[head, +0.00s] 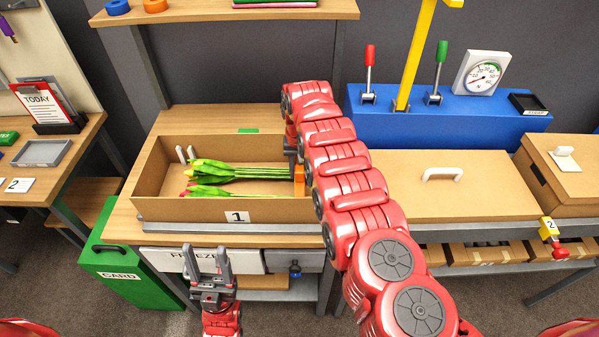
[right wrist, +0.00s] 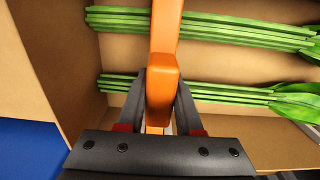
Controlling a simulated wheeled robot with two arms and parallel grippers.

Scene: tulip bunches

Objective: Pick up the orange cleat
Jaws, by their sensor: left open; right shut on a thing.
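The orange cleat (head: 299,181) is at the right end of the cardboard box (head: 237,216) marked 1. In the right wrist view the cleat (right wrist: 162,75) stands between the two dark fingers of my right gripper (right wrist: 162,98), which is shut on it. In the head view my right gripper (head: 296,160) is mostly hidden by its own red arm. My left gripper (head: 207,262) is open and empty, in front of the box and below its front edge.
Tulip bunches (head: 225,171) lie in the box, and their green stems (right wrist: 200,26) run close to the cleat. A closed box (head: 447,199) with a white handle stands to the right. A blue block (head: 450,130) with levers is behind it. A shelf (head: 210,15) hangs above.

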